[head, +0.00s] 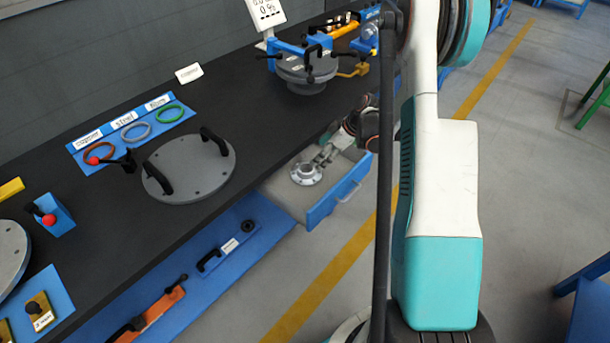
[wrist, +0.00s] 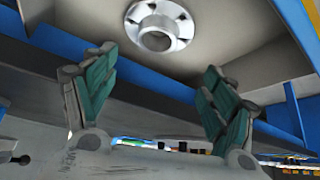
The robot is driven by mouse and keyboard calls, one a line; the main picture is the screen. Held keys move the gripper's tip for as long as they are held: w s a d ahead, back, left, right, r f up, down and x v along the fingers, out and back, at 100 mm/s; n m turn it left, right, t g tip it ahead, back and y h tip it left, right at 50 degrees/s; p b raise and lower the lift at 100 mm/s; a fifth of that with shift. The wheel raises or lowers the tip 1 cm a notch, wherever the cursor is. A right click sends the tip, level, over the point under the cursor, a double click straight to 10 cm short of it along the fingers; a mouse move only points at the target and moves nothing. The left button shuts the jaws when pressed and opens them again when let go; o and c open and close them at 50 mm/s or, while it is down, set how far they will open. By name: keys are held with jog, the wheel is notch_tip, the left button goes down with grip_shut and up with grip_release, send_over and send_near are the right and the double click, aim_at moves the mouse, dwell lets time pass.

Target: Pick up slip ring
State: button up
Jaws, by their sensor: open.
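The slip ring, a silver flanged ring with a raised hub and bolt holes (head: 306,173), lies in the open blue drawer (head: 338,203) below the bench. In the wrist view the slip ring (wrist: 158,25) is at the top centre, on the drawer's pale floor. My gripper (wrist: 160,100) is open, its two green-padded fingers wide apart with nothing between them. The slip ring is apart from the fingers, beyond them in the wrist view. In the head view my gripper (head: 325,153) is close above the drawer, partly hidden by my arm.
The black bench (head: 240,100) carries a grey disc with two black handles (head: 190,165) and a blue panel of labelled rings (head: 131,131). A clamped grey flange assembly (head: 306,70) stands at the back. The drawer's walls surround the slip ring. Open floor lies to the right.

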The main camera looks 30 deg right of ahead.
jog(key=b, duration=0.1)
send_over(308, 173)
jog(key=s+d, duration=0.1)
jog(key=s, duration=0.1)
notch_tip(308, 173, down, 5)
jog(key=shift+d+r, duration=0.1)
jog(key=shift+r, duration=0.05)
jog(key=b+x, duration=0.2)
jog(key=x, duration=0.1)
jog(key=b+x, duration=0.1)
jog(key=x, duration=0.1)
jog(key=shift+d+f, duration=0.3)
jog(key=shift+d, duration=0.05)
jog(key=shift+r, duration=0.1)
grip_shut()
jog(key=shift+r, duration=0.15)
